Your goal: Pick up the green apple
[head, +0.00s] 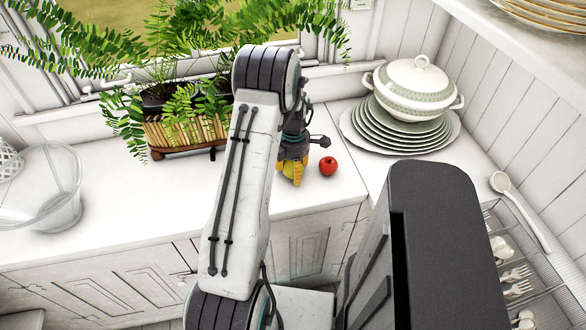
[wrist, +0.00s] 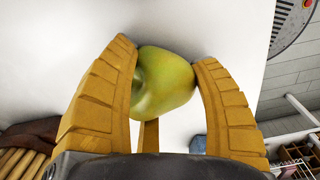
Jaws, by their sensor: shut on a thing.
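The green apple (wrist: 164,80) sits between the yellow fingers of my gripper (wrist: 168,75) in the wrist view, with fingers on both sides of it. In the head view only a small part of the green apple (head: 288,170) shows, behind the fingers of my gripper (head: 292,172). My gripper is shut on it, low over the white counter. I cannot tell whether the apple still touches the counter.
A red apple (head: 328,166) lies just right of my gripper. A plate stack (head: 400,130) with a white tureen (head: 415,84) stands further right. A fern planter (head: 185,133) is behind on the left, and a glass bowl (head: 40,190) is far left. The counter (head: 110,215) between is clear.

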